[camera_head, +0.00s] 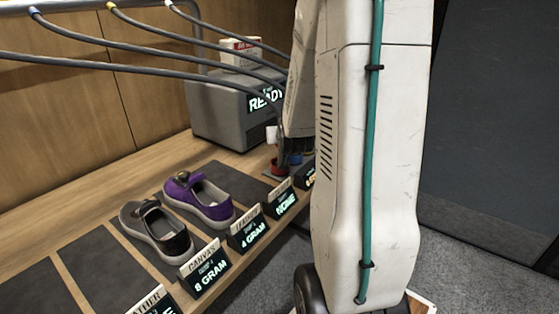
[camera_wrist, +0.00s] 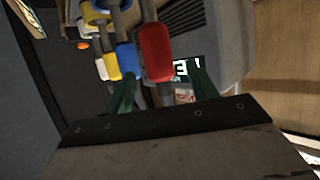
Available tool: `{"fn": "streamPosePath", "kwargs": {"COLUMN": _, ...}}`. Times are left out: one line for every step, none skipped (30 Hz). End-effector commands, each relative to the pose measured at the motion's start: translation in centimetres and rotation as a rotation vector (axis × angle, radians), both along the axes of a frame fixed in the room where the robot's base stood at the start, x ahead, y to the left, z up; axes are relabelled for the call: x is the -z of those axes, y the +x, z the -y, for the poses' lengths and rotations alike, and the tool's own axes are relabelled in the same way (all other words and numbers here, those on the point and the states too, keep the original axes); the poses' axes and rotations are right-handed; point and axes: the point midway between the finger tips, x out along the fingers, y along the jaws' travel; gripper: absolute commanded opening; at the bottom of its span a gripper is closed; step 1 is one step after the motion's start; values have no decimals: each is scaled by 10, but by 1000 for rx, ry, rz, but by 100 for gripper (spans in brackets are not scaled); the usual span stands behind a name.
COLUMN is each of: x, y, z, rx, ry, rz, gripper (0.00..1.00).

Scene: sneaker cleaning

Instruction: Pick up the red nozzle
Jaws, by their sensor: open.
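The red nozzle (camera_wrist: 156,52) is a rounded cylinder on a grey hose in the wrist view. My gripper (camera_wrist: 161,70) has two dark green fingers spread apart, with the red nozzle between and just beyond their tips. I cannot tell if they touch. A blue nozzle (camera_wrist: 127,61) is close by the left finger. In the head view the red nozzle (camera_head: 279,166) shows small at the shelf's right end, partly hidden by my arm. My gripper is hidden there.
White (camera_wrist: 112,66) and yellow (camera_wrist: 94,12) nozzles crowd left of the blue one. A grey machine (camera_head: 230,115) reading READY stands behind. Purple (camera_head: 200,195) and grey-black (camera_head: 155,230) sneakers sit on dark mats, with label signs (camera_head: 205,268) along the front. Hoses cross overhead.

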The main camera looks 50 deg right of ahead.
Motion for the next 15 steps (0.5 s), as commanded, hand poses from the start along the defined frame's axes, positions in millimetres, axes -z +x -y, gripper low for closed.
{"fn": "streamPosePath", "kwargs": {"x": 3, "y": 3, "z": 2, "rx": 0, "ry": 1, "rz": -2, "gripper": 58}}
{"fn": "streamPosePath", "kwargs": {"x": 5, "y": 5, "z": 4, "rx": 0, "ry": 1, "rz": -2, "gripper": 58}}
{"fn": "streamPosePath", "kwargs": {"x": 7, "y": 8, "z": 6, "rx": -1, "ry": 1, "rz": -1, "gripper": 58}}
{"fn": "streamPosePath", "kwargs": {"x": 9, "y": 11, "z": 8, "rx": -1, "ry": 2, "rz": -1, "gripper": 58}}
{"fn": "streamPosePath", "kwargs": {"x": 12, "y": 13, "z": 11, "rx": -1, "ry": 2, "rz": -2, "gripper": 58}}
{"fn": "streamPosePath", "kwargs": {"x": 15, "y": 17, "z": 14, "rx": -1, "ry": 2, "rz": -3, "gripper": 58}}
{"fn": "streamPosePath", "kwargs": {"x": 18, "y": 20, "z": 16, "rx": -1, "ry": 2, "rz": -3, "gripper": 58}}
{"fn": "streamPosePath", "kwargs": {"x": 20, "y": 23, "z": 18, "rx": -1, "ry": 2, "rz": -3, "gripper": 58}}
{"fn": "streamPosePath", "kwargs": {"x": 21, "y": 27, "z": 22, "rx": -1, "ry": 1, "rz": -2, "gripper": 58}}
{"fn": "streamPosePath", "kwargs": {"x": 22, "y": 30, "z": 24, "rx": -1, "ry": 1, "rz": -2, "gripper": 58}}
{"fn": "streamPosePath", "kwargs": {"x": 23, "y": 32, "z": 26, "rx": -1, "ry": 1, "rz": -2, "gripper": 58}}
{"fn": "streamPosePath", "kwargs": {"x": 24, "y": 34, "z": 28, "rx": -1, "ry": 1, "rz": -2, "gripper": 58}}
{"fn": "streamPosePath", "kwargs": {"x": 25, "y": 35, "z": 29, "rx": -1, "ry": 1, "rz": -2, "gripper": 58}}
{"fn": "streamPosePath", "kwargs": {"x": 25, "y": 36, "z": 29, "rx": -1, "ry": 0, "rz": -1, "gripper": 58}}
{"fn": "streamPosePath", "kwargs": {"x": 25, "y": 36, "z": 30, "rx": -1, "ry": 0, "rz": -1, "gripper": 58}}
